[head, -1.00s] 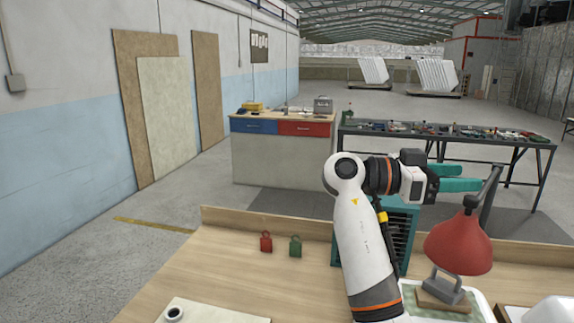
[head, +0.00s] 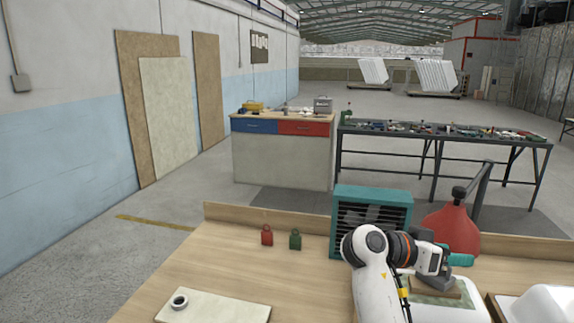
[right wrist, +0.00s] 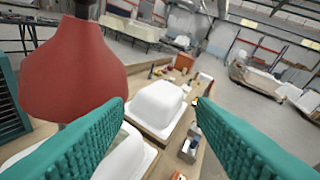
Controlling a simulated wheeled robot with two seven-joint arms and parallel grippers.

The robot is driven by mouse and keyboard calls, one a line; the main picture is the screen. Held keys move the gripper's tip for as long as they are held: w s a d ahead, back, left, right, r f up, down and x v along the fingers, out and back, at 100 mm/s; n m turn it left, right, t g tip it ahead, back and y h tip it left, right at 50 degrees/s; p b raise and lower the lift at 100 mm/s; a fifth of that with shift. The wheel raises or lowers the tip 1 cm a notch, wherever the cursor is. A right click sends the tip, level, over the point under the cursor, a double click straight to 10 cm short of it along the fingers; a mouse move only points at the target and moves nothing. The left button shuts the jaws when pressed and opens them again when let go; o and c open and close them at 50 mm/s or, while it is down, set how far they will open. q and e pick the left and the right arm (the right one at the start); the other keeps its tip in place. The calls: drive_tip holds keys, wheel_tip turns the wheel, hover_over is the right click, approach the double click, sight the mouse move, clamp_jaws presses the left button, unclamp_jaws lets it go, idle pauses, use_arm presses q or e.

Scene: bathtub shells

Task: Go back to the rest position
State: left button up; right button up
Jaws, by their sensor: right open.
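My right gripper (head: 462,260) is low over the right part of the workbench (head: 225,270), beside the red bell-shaped lamp head (head: 452,228). My own arm hides part of it in the head view. In the right wrist view its two teal fingers stand wide apart, and the right gripper (right wrist: 161,108) is open with nothing between the fingers. The red lamp head (right wrist: 75,70) fills the left of that view, close to the left finger. A white tub shell (right wrist: 155,108) shows beyond the fingertips. My left gripper is not in view.
A teal slatted box (head: 372,212) stands behind my right arm. A red weight (head: 267,236) and a green weight (head: 295,239) stand on the bench, and a black-and-white ring (head: 179,302) lies on a pale board (head: 225,309). The bench's left middle is clear.

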drive_tip(key=s+a+f+n+t+y, duration=0.1)
drive_tip(key=s+f+n+y, duration=0.4)
drive_tip(key=f, duration=0.7)
drive_tip(key=s+f+n+t+y, duration=0.1)
drive_tip(key=s+f+n+y, duration=0.2)
drive_tip(key=s+f, duration=0.65)
drive_tip(key=s+a+f+n+g+y, duration=0.1)
drive_tip(key=s+a+f+n+y, duration=0.3)
drive_tip(key=s, duration=0.4)
drive_tip(key=s+a+f+n+y, duration=0.3)
drive_tip(key=s+a+f, duration=0.25)
drive_tip(key=s, duration=0.25)
wheel_tip(320, 180, down, 29)
drive_tip(key=g+b, duration=0.1)
drive_tip(key=b, duration=0.4)
use_arm(q)
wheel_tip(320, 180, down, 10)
drive_tip(key=b, duration=0.5)
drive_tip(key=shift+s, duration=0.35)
use_arm(e)
drive_tip(key=s+d+f+g, duration=0.1)
drive_tip(key=s+d+f, duration=0.2)
drive_tip(key=s+f, duration=1.4)
wheel_tip(320, 180, down, 5)
drive_tip(key=shift+s+r+g, duration=0.1)
drive_tip(key=shift+s+g, duration=0.2)
drive_tip(key=shift+s, duration=0.1)
